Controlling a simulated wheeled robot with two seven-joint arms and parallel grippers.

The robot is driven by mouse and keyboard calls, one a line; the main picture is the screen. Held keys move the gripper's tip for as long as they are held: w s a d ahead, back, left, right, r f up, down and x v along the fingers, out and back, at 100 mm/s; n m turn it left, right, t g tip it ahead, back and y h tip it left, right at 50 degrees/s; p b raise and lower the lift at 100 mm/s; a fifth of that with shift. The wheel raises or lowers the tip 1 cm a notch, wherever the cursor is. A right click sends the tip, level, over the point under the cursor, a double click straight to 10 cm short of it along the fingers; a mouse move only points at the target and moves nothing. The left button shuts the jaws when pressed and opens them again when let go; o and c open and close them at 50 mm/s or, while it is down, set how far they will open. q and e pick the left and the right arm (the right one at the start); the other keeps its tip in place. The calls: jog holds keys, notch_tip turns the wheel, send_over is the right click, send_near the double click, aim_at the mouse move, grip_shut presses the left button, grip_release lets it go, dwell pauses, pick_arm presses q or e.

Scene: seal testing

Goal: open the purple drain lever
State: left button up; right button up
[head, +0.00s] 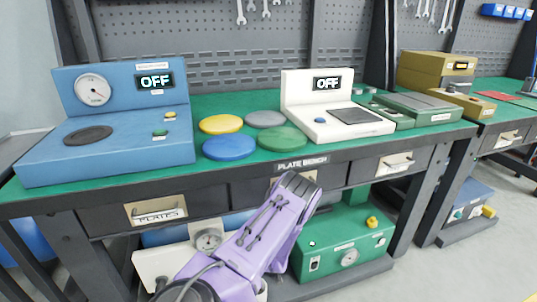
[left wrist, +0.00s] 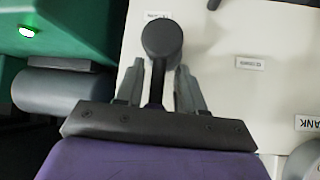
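In the left wrist view a lever with a dark round knob (left wrist: 162,40) and a thin dark shaft stands over a white panel (left wrist: 235,95). It looks dark grey here; a purple colour on it is not clear. My left gripper (left wrist: 160,85) is open, its two grey fingers on either side of the shaft with gaps showing. In the head view my purple left arm reaches below the bench front; its fingers and the lever are hidden there. A white unit with a gauge (head: 208,240) shows behind the arm. My right gripper is not in view.
A green unit (head: 345,245) sits on the lower shelf to the right of my arm. The bench top (head: 225,105) above holds a blue tester (head: 110,140), a white tester (head: 335,122) and several coloured plates. Drawer fronts line the bench edge. A grey cylinder (left wrist: 65,90) lies left of my gripper.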

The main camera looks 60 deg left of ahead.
pick_arm(q)
jog(key=shift+w, duration=0.1)
jog(key=shift+d+r, duration=0.1)
jog(key=p+v, duration=0.3)
jog(key=v, duration=0.7)
jog(key=shift+d, duration=0.2)
jog(key=shift+a, duration=0.1)
jog(key=s+d+f+m+h, duration=0.15)
jog(key=s+d, duration=0.25)
jog(key=d, duration=0.4)
jog(key=s+d+m+h, duration=0.2)
jog(key=s+d+m, duration=0.15)
jog(key=d, duration=0.35)
jog(key=s+d+m+h, duration=0.1)
jog(key=s+d+h, duration=0.1)
jog(key=s+d, duration=0.45)
jog(key=d+r+p, duration=0.3)
jog(key=r+p, duration=1.3)
jog(key=p, duration=0.1)
jog(key=shift+w+r+m+p, duration=0.15)
jog(key=shift+r+m+p, duration=0.2)
jog(key=shift+m+p, duration=0.05)
